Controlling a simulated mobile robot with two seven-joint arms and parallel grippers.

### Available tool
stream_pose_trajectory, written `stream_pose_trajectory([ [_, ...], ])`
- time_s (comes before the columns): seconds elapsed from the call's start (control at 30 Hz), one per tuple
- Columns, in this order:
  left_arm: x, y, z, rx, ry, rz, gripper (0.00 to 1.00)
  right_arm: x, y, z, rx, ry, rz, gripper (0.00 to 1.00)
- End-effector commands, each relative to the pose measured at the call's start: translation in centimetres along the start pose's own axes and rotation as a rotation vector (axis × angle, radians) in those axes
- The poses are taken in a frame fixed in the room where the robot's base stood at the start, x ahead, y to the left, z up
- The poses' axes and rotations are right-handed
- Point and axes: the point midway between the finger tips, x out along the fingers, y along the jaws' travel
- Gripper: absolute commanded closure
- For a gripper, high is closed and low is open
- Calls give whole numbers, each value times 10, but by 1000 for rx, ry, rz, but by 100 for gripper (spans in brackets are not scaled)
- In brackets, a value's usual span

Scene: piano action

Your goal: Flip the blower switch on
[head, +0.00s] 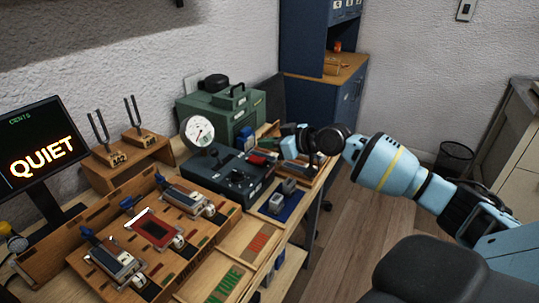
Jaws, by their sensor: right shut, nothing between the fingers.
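A dark control box (232,178) with a round gauge (198,131) and small knobs on top sits on the bench. A red part (262,158) shows at its far right; I cannot tell for sure whether it is the blower switch, or which way the switch is set. A green machine (222,110) with a handle stands behind the box. My right gripper (291,149) is shut and empty, just right of the red part and above the bench's right end; I cannot tell whether it touches anything. My left gripper is out of view.
A wooden rack (128,240) with several metal-and-wood pieces fills the front of the bench. A screen (42,150) reading QUIET stands at left, near two tuning forks (138,120). A blue tray (281,205) lies near the bench's right edge. Floor at right is open.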

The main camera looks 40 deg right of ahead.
Motion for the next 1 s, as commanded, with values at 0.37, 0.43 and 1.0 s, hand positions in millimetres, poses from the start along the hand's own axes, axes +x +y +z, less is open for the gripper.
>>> stream_pose_trajectory([
  [0.37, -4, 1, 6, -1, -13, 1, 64, 12, 0, 36, -1, -2, 0, 100],
  [0.43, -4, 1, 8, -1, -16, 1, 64, 12, 0, 38, 0, 0, 0, 100],
  [1.0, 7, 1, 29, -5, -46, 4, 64, 17, 0, 60, 3, 3, -1, 100],
])
